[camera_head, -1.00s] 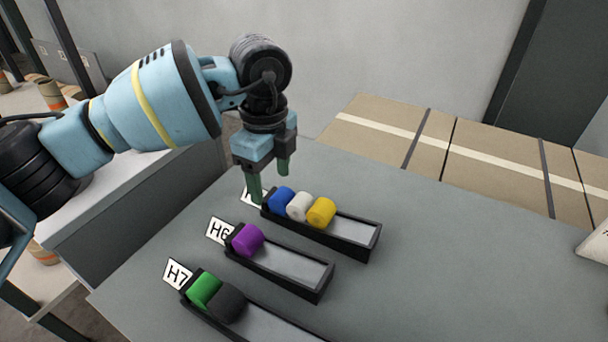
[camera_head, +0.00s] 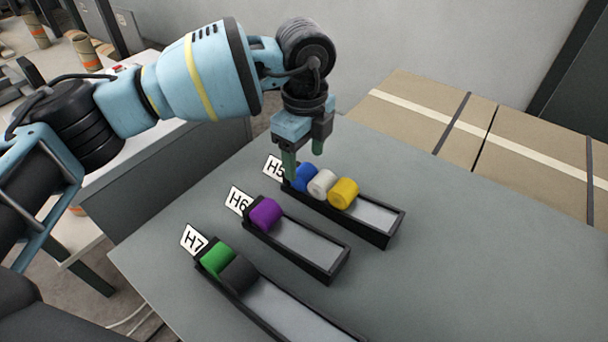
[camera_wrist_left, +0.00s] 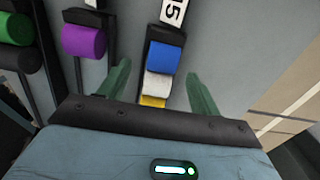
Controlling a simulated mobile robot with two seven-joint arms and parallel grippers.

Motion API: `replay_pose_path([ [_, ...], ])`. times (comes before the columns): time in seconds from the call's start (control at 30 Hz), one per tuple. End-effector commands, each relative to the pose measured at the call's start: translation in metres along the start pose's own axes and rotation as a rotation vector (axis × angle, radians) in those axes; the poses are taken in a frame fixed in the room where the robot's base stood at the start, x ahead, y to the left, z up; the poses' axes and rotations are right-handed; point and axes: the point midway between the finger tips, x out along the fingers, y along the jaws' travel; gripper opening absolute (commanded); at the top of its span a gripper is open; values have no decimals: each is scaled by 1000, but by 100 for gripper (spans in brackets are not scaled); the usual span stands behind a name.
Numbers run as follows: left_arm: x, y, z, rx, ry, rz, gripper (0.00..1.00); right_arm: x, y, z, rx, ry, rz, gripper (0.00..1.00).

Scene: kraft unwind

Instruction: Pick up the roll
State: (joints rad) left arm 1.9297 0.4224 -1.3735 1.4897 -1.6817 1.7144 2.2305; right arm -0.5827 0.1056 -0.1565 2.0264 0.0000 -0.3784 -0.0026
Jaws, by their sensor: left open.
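The tray labelled H5 (camera_head: 372,214) holds a blue roll (camera_head: 306,177), a white roll (camera_head: 322,184) and a yellow roll (camera_head: 344,193) in a row. The H6 tray (camera_head: 310,246) holds a purple roll (camera_head: 265,214). The H7 tray (camera_head: 290,312) holds a green roll (camera_head: 217,259) and a dark grey roll (camera_head: 239,275). My left gripper (camera_head: 303,161) is open and empty, pointing down over the label end of H5 near the blue roll. In the left wrist view the blue roll (camera_wrist_left: 165,58) shows between the green fingers (camera_wrist_left: 157,72). My right gripper is not in view.
The trays lie on a grey table (camera_head: 440,290) with free room to their right. Taped cardboard boxes (camera_head: 430,105) stand behind it. A white-topped bench (camera_head: 150,150) is at the left.

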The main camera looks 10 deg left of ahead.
Motion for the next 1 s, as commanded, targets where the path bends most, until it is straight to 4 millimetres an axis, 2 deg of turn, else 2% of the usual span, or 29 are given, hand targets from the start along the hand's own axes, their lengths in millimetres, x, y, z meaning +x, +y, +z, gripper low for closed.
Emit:
replay_pose_path([
  [0.1, 18, -2, 3, -2, -1, 3, 64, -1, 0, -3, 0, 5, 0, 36],
  [0.3, 40, -2, 3, -1, 0, 2, 64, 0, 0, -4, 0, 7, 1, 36],
  [0.6, 44, -2, 3, -1, 0, 0, 62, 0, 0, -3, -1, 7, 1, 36],
  [0.93, 43, -2, 3, -1, 0, 0, 19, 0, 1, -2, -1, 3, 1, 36],
  [1.0, 43, -3, 3, -1, 0, 0, 16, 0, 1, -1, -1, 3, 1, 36],
])
